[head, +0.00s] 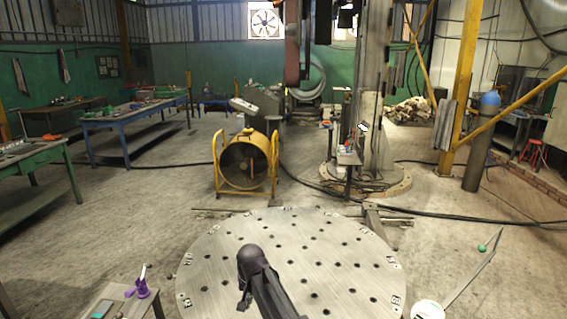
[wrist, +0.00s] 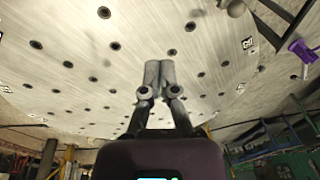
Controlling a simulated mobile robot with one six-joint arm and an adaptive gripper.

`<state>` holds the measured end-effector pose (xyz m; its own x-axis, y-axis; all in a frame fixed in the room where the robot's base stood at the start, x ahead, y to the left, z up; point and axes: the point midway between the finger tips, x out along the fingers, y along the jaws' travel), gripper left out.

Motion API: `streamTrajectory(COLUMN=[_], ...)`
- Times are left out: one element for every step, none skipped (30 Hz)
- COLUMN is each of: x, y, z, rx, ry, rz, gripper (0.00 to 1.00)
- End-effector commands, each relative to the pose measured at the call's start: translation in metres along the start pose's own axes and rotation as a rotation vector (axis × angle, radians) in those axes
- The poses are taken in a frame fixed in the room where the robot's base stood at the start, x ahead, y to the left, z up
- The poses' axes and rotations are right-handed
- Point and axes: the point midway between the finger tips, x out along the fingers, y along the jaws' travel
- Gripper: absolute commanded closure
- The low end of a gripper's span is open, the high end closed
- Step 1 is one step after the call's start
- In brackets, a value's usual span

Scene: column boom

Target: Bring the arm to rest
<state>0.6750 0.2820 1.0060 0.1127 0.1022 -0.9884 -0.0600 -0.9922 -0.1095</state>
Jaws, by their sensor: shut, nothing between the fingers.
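My gripper (wrist: 160,75) is shut and empty in the wrist view, with its two fingers side by side. Behind the fingers in that view is the round perforated metal table (wrist: 60,60). In the head view my arm reaches up from the bottom edge over the same round table (head: 340,255). The dark rounded part of my arm hides some of the table, and the fingers cannot be made out there.
A small side table (head: 108,300) with a purple item (head: 142,288) stands at the lower left. A yellow-framed fan (head: 245,160) stands beyond the round table. A thin bar with a green ball (head: 482,248) is at the right.

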Motion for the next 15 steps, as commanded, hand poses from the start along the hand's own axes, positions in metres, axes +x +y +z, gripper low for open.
streamTrajectory(x=[-0.003,-0.005,-0.007,-0.008,-0.009,-0.011,-0.013,-0.014,-0.016,-0.018,-0.019,-0.021,-0.023,-0.024,-0.026], y=[0.026,0.038,0.053,0.065,0.076,0.092,0.102,0.114,0.128,0.139,0.149,0.163,0.173,0.183,0.196], z=[0.007,0.009,0.012,0.014,0.017,0.020,0.024,0.027,0.032,0.035,0.039,0.044,0.049,0.053,0.060], rx=[0.001,-0.001,-0.004,-0.008,-0.009,-0.013,-0.016,-0.018,-0.022,-0.023,-0.027,-0.029,-0.032,-0.034,-0.037], ry=[-0.003,-0.005,-0.009,-0.012,-0.015,-0.019,-0.022,-0.025,-0.031,-0.034,-0.038,-0.043,-0.047,-0.051,-0.058], rz=[0.009,0.014,0.021,0.027,0.032,0.038,0.043,0.048,0.053,0.058,0.062,0.067,0.070,0.074,0.079], gripper=[1.00,1.00,1.00,1.00,1.00,1.00,1.00,1.00,1.00,1.00,1.00,1.00,1.00,1.00,1.00])
